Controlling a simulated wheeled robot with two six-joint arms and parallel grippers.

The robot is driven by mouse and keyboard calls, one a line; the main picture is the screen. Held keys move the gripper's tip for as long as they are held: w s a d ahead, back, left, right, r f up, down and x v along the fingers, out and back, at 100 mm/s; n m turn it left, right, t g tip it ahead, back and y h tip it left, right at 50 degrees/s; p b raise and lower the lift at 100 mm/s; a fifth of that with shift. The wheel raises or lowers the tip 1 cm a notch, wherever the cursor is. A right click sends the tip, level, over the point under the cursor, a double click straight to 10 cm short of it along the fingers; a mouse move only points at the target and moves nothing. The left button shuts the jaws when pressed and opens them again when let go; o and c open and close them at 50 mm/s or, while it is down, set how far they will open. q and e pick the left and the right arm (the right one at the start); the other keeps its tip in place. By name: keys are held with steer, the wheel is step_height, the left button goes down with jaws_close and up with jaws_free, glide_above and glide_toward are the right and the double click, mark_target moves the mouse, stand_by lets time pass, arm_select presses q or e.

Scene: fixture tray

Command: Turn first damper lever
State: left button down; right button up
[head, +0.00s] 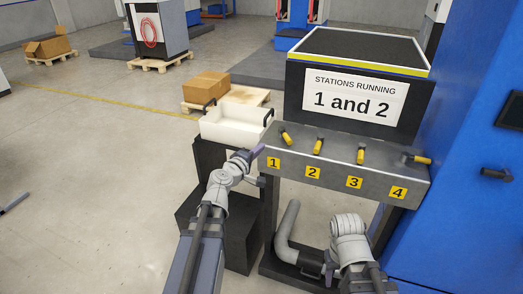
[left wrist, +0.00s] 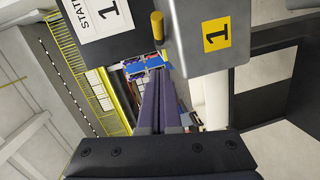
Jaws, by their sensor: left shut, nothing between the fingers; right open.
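The first damper lever (head: 287,139) is a yellow handle on a dark pivot, above the yellow label 1 (head: 273,162) on a grey panel (head: 335,170). Its handle slants down and slightly right. In the left wrist view the lever (left wrist: 158,26) stands beside label 1 (left wrist: 216,34), just beyond my fingertips. My left gripper (head: 258,150) is shut and empty, at the panel's left end, left of the lever and apart from it. Its closed purple fingers also show in the left wrist view (left wrist: 164,90). My right gripper (head: 328,274) is open, low in front of the panel.
Levers 2 (head: 318,147) and 3 (head: 361,156) point roughly down; lever 4 (head: 422,160) points right. A sign (head: 352,95) reads "STATIONS RUNNING 1 and 2". A white bin (head: 228,129) stands left of the panel. A grey pipe (head: 285,230) runs below. A blue cabinet (head: 465,200) bounds the right.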

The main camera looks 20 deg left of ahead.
mark_target(279, 148)
arm_select(q)
steer(key=x, duration=0.3)
steer(key=d+b+x, duration=0.1)
steer(key=x, duration=0.5)
steer(key=shift+s+d+f, duration=0.2)
steer(key=shift+d, duration=0.1)
steer(key=shift+w+d+f, duration=0.1)
steer(key=shift+w+d, duration=0.3)
steer(key=shift+d, duration=0.2)
arm_select(e)
steer(key=shift+f, duration=0.9)
arm_select(q)
steer(key=shift+y, duration=0.3)
arm_select(e)
steer(key=shift+d, duration=0.15)
